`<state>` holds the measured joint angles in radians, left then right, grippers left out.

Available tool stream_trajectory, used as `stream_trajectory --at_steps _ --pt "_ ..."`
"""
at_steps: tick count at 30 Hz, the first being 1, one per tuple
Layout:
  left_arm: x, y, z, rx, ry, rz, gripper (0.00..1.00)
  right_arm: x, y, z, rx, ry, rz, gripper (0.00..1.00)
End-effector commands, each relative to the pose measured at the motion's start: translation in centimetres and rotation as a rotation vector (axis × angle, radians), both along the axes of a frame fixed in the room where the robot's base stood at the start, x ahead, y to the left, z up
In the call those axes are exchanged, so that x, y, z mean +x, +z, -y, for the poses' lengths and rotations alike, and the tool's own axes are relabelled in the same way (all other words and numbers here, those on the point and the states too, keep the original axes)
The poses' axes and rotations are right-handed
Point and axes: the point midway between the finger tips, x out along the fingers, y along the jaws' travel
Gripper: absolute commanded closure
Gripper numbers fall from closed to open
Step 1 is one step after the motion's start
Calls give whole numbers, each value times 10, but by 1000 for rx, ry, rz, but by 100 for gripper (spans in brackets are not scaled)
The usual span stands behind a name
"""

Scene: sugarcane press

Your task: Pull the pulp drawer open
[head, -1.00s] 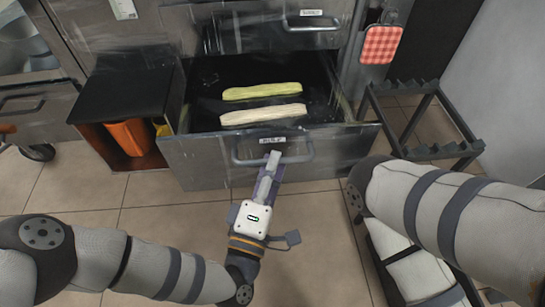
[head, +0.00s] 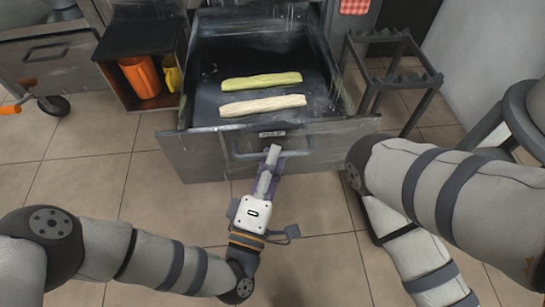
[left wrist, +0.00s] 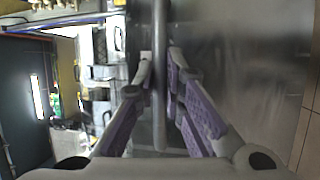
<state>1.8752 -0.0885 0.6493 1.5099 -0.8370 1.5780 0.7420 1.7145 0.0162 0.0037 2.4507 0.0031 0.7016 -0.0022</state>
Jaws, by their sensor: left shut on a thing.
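The pulp drawer (head: 200,158) is a grey metal drawer standing out from the machine, with its dark inside showing. A green-yellow stalk (head: 261,81) and a paler stalk (head: 263,105) lie side by side in it. A bar handle (head: 240,154) runs across its front under a small label. My left gripper (head: 273,155) is shut on the handle. In the left wrist view the handle bar (left wrist: 159,80) passes between the purple-padded fingers. My right arm shows at the right of the head view, but its gripper is not visible.
A dark open cabinet (head: 135,40) holding an orange pitcher (head: 141,77) and a yellow one (head: 173,76) stands left of the drawer. A black rack (head: 405,78) stands to the right.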

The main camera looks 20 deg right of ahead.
Motion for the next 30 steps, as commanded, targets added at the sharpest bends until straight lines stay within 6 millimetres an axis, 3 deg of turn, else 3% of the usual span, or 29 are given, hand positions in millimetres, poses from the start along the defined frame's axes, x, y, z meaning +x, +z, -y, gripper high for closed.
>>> stream_trajectory --at_steps 14,15,18,26,30 --pt "1 1 -1 -3 3 1 100 0 0 0 0 0 1 100" --pt "1 1 -1 -3 3 1 88 0 0 0 0 0 1 100" --pt "1 1 0 -2 3 0 69 0 0 0 0 0 0 100" --pt "0 0 -1 -1 1 1 69 0 0 0 0 0 0 100" --pt "-14 -4 -12 0 1 -3 69 0 0 0 0 0 0 100"
